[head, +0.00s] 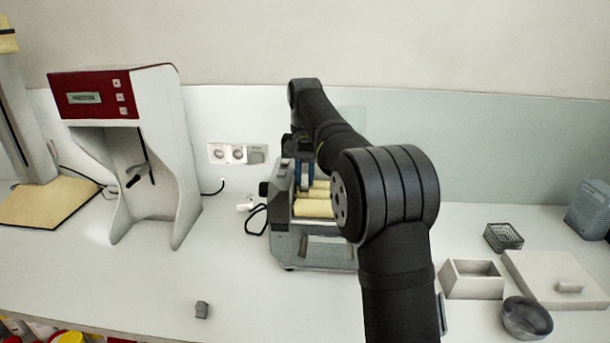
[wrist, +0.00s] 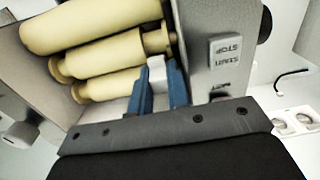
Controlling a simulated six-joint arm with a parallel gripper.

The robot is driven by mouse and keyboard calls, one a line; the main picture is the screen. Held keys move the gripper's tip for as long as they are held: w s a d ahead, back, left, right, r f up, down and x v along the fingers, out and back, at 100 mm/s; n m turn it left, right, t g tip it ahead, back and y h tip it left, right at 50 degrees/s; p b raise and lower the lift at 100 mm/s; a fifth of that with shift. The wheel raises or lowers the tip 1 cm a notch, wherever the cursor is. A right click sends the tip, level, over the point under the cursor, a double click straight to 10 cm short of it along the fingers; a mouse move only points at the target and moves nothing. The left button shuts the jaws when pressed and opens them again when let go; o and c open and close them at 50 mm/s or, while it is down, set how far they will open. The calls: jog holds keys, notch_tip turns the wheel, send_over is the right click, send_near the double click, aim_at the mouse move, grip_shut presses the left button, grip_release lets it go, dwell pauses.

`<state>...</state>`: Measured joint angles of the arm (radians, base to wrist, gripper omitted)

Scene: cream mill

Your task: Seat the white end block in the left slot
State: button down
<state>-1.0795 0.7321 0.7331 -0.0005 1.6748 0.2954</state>
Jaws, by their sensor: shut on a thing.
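The mill (head: 283,243) stands on the counter with its cream rollers (head: 313,208) lying across it; the rollers also show large in the wrist view (wrist: 95,25). My gripper (wrist: 158,84) has blue fingers and is shut on the white end block (wrist: 156,72). The block is between the roller ends and the mill's side wall with the START and STOP buttons (wrist: 225,48). In the head view my gripper (head: 304,173) is over the left end of the mill, and the block cannot be made out. The left slot is not clearly visible, and I cannot tell whether the block touches it.
A white machine with a red top (head: 140,95) stands to the left. A wall socket (head: 236,154) is behind. A small grey piece (head: 202,310) lies in front.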

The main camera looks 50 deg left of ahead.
jog(key=shift+f, duration=0.1)
jog(key=c, duration=1.3)
grip_release()
jog(key=shift+s, duration=0.1)
